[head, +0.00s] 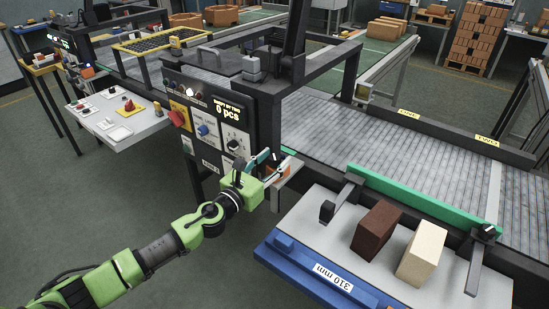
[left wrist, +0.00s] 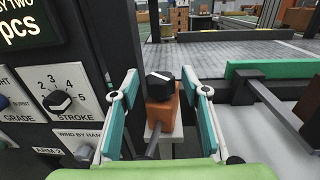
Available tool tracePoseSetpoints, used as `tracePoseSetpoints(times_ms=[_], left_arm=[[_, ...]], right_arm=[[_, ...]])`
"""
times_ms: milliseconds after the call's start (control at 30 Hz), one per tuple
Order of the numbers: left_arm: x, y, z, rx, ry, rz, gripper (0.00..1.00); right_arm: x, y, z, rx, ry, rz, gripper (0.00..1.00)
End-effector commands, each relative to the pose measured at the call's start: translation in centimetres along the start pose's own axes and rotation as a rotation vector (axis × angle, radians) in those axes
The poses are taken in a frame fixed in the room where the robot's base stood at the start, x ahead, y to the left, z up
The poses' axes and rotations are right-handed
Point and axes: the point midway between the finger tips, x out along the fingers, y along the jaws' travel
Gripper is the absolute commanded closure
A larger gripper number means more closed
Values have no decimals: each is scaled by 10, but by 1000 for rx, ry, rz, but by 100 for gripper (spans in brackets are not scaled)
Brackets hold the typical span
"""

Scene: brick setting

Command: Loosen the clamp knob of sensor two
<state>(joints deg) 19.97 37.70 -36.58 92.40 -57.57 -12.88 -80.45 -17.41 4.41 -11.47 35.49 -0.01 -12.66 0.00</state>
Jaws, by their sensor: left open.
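An orange sensor block (left wrist: 162,112) stands on a pale bracket beside the control panel, in the middle of the left wrist view. A black knob (left wrist: 160,82) with a white mark sits on its top. My left gripper (left wrist: 160,78) is open, with one teal-padded finger on each side of the knob and block. Gaps show between the pads and the knob. In the head view my left gripper (head: 270,160) is at the panel's right edge and partly hides the orange block (head: 281,172). My right gripper is not in view. I cannot read a sensor number on the block.
The black control panel (head: 217,93) with dials and a display stands close to the left finger. A green fence (head: 425,200) runs along the roller conveyor (head: 370,140). A dark brick (head: 377,230) and a cream brick (head: 421,252) lie on the grey table at right.

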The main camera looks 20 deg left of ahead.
Motion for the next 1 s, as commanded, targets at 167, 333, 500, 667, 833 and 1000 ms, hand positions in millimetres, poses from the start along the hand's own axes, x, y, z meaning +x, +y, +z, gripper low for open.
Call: tracePoseSetpoints(times_ms=[167,333,500,667,833,1000], left_arm=[[6,-1,0,0,0,-1,58],[6,0,0,0,0,-1,58],[6,0,0,0,0,-1,89],[6,0,0,0,0,0,97],[6,-1,2,0,0,16,97],[6,-2,4,-4,1,82,97]], right_arm=[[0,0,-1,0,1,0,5],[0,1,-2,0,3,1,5],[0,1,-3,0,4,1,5],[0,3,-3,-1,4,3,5],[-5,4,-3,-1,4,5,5],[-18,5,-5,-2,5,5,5]])
